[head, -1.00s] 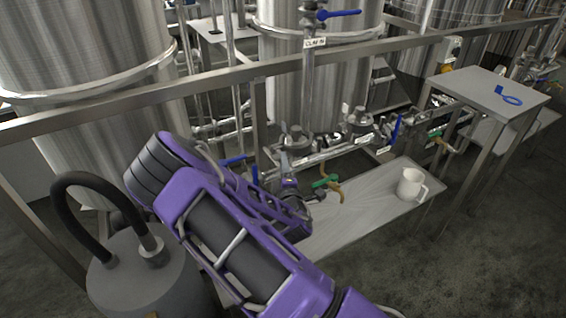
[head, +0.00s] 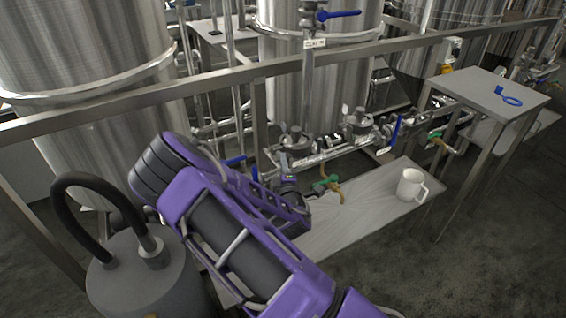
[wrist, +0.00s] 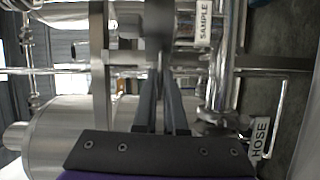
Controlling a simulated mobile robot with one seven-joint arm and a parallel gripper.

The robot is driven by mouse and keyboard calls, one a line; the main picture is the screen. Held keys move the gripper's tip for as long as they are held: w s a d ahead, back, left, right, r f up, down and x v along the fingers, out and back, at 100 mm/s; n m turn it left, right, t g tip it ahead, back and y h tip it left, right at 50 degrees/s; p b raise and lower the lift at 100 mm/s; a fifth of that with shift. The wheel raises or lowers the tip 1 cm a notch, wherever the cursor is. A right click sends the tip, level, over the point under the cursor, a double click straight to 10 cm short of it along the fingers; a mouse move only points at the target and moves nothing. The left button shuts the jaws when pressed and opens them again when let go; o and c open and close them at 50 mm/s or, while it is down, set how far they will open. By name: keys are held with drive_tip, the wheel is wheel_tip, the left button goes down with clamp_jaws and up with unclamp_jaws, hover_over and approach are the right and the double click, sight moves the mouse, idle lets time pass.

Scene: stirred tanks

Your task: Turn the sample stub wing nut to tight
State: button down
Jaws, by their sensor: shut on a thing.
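In the wrist view my gripper's (wrist: 160,78) two dark fingers come together on a thin grey piece, which I take to be a wing of the sample stub wing nut (wrist: 160,63). A blurred dark block stands just beyond the fingertips; I cannot tell whether it is part of the nut. The SAMPLE label (wrist: 203,22) is on the right, beside a bright pipe. In the head view my gripper (head: 288,178) reaches to the pipework in front of the middle tank (head: 315,95). My arm and hand hide the nut there, and I cannot read how tight it is.
A green-handled valve (head: 326,183) is close to the right of my gripper. A white mug (head: 411,185) stands on the low bench (head: 365,213). A steel rail (head: 200,84) crosses in front of the tanks. A HOSE label (wrist: 260,138) hangs at lower right in the wrist view.

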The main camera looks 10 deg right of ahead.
drive_tip(key=shift+r+m, duration=0.15)
drive_tip(key=shift+m, duration=0.25)
drive_tip(key=shift+w+d+r+m+g+y, duration=0.15)
drive_tip(key=shift+m+g+y, duration=0.75)
drive_tip(key=shift+m, duration=1.05)
drive_tip(key=shift+d+r+m+g+y, duration=0.15)
drive_tip(key=shift+m+g+y, duration=0.7)
drive_tip(key=shift+m, duration=1.15)
drive_tip(key=shift+w+d+r+m+g+y, duration=0.15)
drive_tip(key=shift+m+g+y, duration=0.7)
drive_tip(key=shift+m, duration=1.1)
drive_tip(key=shift+f+y, duration=0.1)
drive_tip(key=shift+y, duration=0.2)
drive_tip(key=c, duration=1)
unclamp_jaws()
drive_tip(key=shift+s, duration=0.1)
